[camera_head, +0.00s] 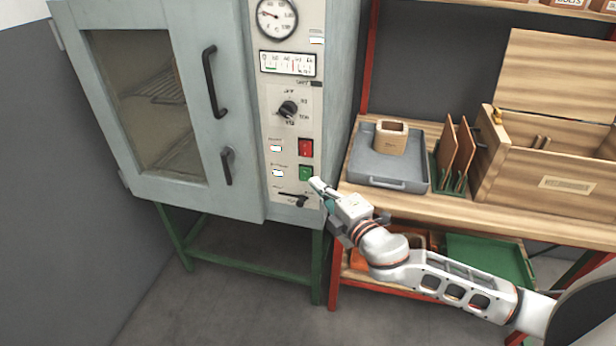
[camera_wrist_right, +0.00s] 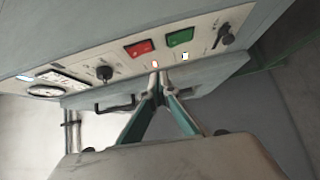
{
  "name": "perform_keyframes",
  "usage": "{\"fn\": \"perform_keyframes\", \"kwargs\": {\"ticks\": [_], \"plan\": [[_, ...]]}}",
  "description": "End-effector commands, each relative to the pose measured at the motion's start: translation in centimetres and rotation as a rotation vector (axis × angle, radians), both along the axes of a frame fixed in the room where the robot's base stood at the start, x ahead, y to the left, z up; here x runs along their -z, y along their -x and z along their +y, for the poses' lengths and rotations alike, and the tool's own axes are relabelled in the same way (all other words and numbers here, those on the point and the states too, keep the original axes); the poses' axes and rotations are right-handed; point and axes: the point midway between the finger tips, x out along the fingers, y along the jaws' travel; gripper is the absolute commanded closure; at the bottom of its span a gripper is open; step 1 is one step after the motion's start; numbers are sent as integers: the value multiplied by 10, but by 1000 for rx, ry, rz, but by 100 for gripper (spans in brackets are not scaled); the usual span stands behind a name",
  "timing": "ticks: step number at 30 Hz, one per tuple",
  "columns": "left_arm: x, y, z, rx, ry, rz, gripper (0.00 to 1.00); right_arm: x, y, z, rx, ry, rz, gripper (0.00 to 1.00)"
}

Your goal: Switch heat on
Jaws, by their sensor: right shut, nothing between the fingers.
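The grey-green oven (camera_head: 228,100) has a control panel on its right side. A red switch (camera_head: 305,148) sits above a green switch (camera_head: 305,173) there; both also show in the wrist view, red (camera_wrist_right: 140,47) and green (camera_wrist_right: 180,37). Their small labels are too blurred to read. My right gripper (camera_head: 319,189) is shut and empty, just right of and below the green switch. In the wrist view its closed fingertips (camera_wrist_right: 160,78) point at the panel, near the small white lamps beside the switches. I cannot tell whether they touch it. My left gripper is out of view.
A black rotary knob (camera_head: 288,109) is above the switches and a dark lever (camera_head: 299,201) below them. The oven door with its black handle (camera_head: 214,82) looks shut. A workbench with a grey tray (camera_head: 382,174) and a wooden box (camera_head: 545,176) stands to the right.

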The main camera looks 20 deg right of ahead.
Motion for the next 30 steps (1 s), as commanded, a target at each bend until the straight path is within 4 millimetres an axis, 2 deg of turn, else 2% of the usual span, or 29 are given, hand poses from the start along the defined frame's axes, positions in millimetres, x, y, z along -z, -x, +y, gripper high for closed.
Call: {"fn": "perform_keyframes", "kwargs": {"ticks": [3, 9, 26, 28, 30], "plan": [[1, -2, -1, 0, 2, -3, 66, 3, 19, -3, -1, -1, 1, 100], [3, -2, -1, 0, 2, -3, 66, 3, 34, -7, -1, 0, 0, 100], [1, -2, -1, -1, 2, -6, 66, 3, 37, -7, -1, 0, -1, 100], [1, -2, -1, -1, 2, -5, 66, 6, 38, -6, -1, -10, 8, 100], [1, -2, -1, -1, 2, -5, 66, 18, 43, -3, 1, -45, 40, 100]]}}
